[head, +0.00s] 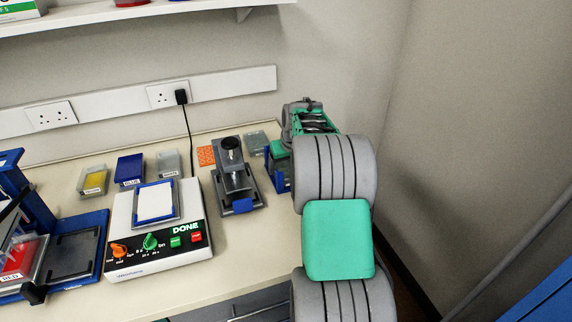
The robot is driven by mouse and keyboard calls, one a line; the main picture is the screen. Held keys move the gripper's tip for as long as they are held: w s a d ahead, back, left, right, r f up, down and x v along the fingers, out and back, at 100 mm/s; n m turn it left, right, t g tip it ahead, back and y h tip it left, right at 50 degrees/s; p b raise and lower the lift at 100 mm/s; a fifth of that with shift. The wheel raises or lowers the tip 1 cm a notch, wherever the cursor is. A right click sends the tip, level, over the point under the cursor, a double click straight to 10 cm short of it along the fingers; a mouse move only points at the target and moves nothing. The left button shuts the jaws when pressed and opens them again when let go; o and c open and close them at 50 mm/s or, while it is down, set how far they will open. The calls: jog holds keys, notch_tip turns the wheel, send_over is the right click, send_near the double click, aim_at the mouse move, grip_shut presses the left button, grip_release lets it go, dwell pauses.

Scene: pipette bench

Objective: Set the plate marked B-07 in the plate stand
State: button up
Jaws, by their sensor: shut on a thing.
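My arm reaches up the right side of the head view, and its forearm hides most of my gripper (279,149). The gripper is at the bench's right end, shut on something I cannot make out. A blue and grey thing (280,181) shows just below it, partly behind my arm; I cannot tell whether it is a stand or a held plate. No B-07 mark is readable. A white plate (155,201) lies in a blue frame on the white device. I cannot tell for sure which thing is the plate stand.
The white device (157,258) has knobs and a "DONE" label. A grey and black instrument (234,177) stands left of my arm. Small labelled boxes (131,170) line the back. A blue-framed apparatus (75,255) is at left. Bare bench (245,245) lies in front of the instrument.

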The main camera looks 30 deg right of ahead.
jog(key=shift+f, duration=0.25)
jog(key=o, duration=1.5)
jog(key=shift+s+r, duration=0.1)
jog(key=shift+r, duration=0.5)
jog(key=b+v, duration=0.1)
jog(key=v, duration=1)
jog(key=s+a+n, duration=0.1)
jog(key=s+a, duration=0.1)
jog(key=a, duration=0.5)
jog(key=s+a, duration=0.3)
jog(key=a, duration=0.4)
jog(key=s+a+f, duration=0.2)
jog(key=s+a, duration=0.2)
jog(key=s, duration=0.1)
jog(key=s+a+f+n, duration=0.1)
jog(key=s+a+f, duration=0.2)
jog(key=s+a, duration=0.2)
jog(key=s+a+f+n+y, duration=0.1)
jog(key=s+a+f, duration=0.1)
jog(key=s+a, duration=0.3)
jog(key=shift+s+f+g, duration=0.2)
jog(key=shift+s+g, duration=0.2)
